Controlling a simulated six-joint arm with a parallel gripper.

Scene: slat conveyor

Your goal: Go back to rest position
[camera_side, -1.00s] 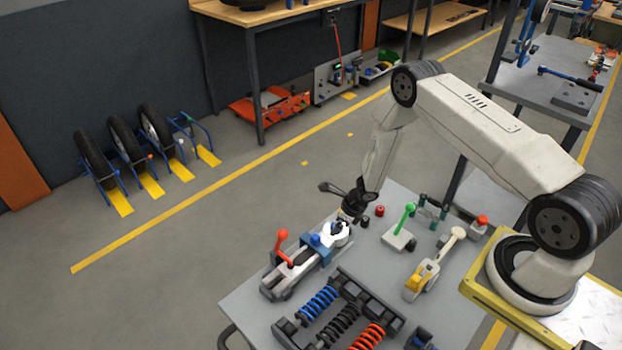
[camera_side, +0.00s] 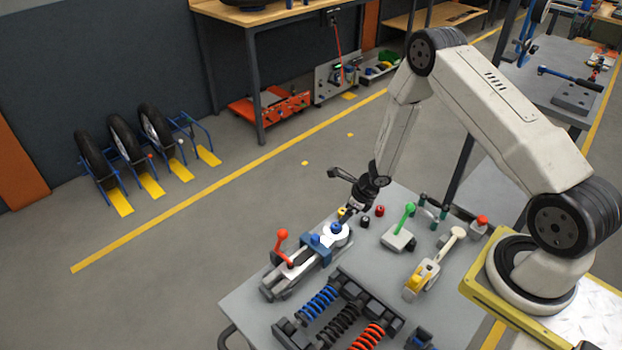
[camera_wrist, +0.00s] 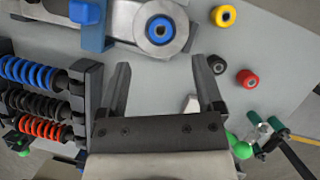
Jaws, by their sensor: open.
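My gripper (camera_wrist: 160,90) is open and empty, with its two dark fingers apart in the wrist view. In the side view my gripper (camera_side: 352,206) hangs above the grey table (camera_side: 245,303), just over the right end of a clamp fixture (camera_side: 285,280). The fixture has a red-knobbed lever (camera_side: 281,236) and a blue block (camera_side: 317,244). A round silver seat with a blue centre (camera_wrist: 160,30) sits at its end, in front of my fingers in the wrist view. The gap between fingertips and fixture is hard to judge.
A rack holds blue, black and red springs (camera_side: 368,337). A green-handled device (camera_side: 400,238) and a yellow-and-white lever tool (camera_side: 422,280) stand on the right. Yellow (camera_wrist: 223,15), black (camera_wrist: 216,64) and red (camera_wrist: 247,78) bushings stand near my gripper. The space above the table is clear.

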